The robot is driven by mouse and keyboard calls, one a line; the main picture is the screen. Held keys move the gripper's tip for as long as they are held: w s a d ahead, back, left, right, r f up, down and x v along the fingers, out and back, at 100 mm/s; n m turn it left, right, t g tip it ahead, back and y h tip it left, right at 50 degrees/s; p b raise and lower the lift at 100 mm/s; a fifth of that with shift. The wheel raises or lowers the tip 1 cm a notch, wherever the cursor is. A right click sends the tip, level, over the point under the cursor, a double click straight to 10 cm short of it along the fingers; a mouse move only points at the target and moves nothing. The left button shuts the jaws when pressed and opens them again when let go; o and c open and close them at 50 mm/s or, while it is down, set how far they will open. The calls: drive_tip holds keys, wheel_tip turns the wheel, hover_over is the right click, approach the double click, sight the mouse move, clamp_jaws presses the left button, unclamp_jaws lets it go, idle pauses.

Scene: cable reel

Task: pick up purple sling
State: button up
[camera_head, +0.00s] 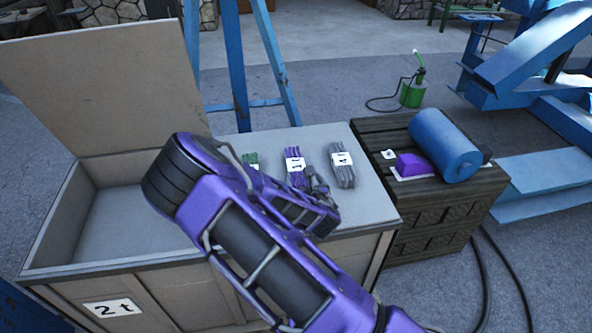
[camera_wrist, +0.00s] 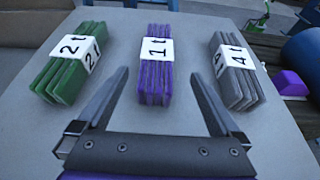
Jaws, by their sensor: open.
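The purple sling (camera_head: 294,165) is a folded bundle with a white "1 t" label, lying on the grey top of the crate. In the wrist view the purple sling (camera_wrist: 155,85) lies in the middle, ahead of and between my two open fingers. My gripper (camera_wrist: 160,85) is open and empty, with its fingers spread on either side of the near part of the sling. In the head view my arm partly covers the gripper (camera_head: 315,183) and the near end of the sling. I cannot tell the exact height of the fingers above the surface.
A green sling (camera_wrist: 72,62) labelled "2 t" lies left and a grey sling (camera_wrist: 232,68) labelled "4 t" lies right on the same top. An open bin (camera_head: 50,225) is at left. A dark crate (camera_head: 440,205) with a blue cylinder (camera_head: 445,146) and purple block (camera_head: 413,165) stands right.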

sight(297, 169)
drive_tip(key=x, duration=0.8)
drive_tip(key=shift+w+a, duration=0.3)
drive_tip(key=shift+r, duration=0.1)
clamp_jaws()
